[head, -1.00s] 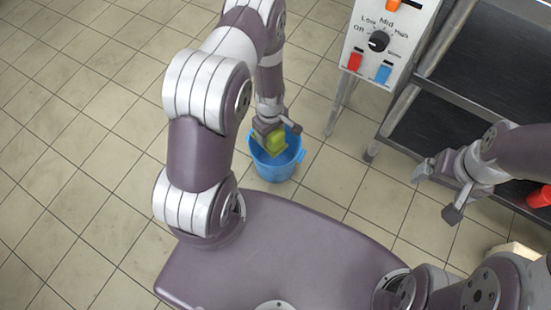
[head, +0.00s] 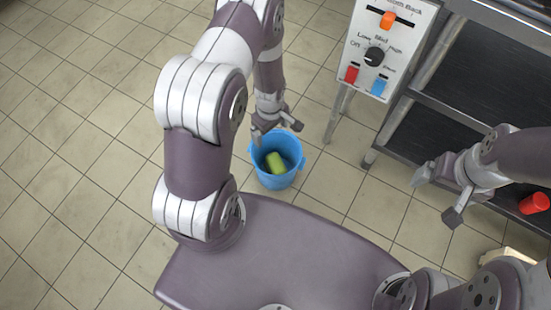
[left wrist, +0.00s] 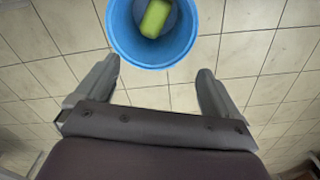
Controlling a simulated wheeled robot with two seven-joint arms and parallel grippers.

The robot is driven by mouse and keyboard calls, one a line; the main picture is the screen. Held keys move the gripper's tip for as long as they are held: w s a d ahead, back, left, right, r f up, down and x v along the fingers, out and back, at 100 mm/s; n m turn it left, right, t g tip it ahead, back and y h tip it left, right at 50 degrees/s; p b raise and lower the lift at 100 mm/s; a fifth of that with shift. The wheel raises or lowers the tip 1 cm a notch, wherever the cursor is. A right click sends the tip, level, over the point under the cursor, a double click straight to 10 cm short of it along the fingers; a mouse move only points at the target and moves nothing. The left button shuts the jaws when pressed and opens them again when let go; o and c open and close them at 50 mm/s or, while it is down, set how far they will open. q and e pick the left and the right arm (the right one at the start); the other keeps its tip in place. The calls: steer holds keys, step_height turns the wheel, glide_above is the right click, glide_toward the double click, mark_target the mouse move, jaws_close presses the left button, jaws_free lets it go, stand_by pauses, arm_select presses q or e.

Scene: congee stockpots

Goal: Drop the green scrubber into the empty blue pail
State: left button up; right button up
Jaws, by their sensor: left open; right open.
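The green scrubber (head: 275,161) lies inside the blue pail (head: 279,182), which stands on the tiled floor. In the left wrist view the scrubber (left wrist: 155,18) shows low inside the pail (left wrist: 150,55), at the top of the picture. My left gripper (head: 277,132) is open and empty, above the pail's far side. Its two fingers also show apart in the left wrist view (left wrist: 155,85). My right gripper (head: 435,195) is open and empty at the right, near the dark shelves.
A control panel (head: 384,50) with a dial, an orange slider and red and blue switches stands at the upper right. Dark metal shelves (head: 470,60) are beside it, with a red object (head: 534,203) on the lower one. Tiled floor at the left is clear.

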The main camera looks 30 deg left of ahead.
arm_select(q)
step_height(320, 180, up, 5)
steer(key=shift+r+p, duration=0.1)
steer(key=shift+p, duration=0.65)
arm_select(e)
step_height(320, 180, up, 3)
steer(key=shift+f, duration=0.15)
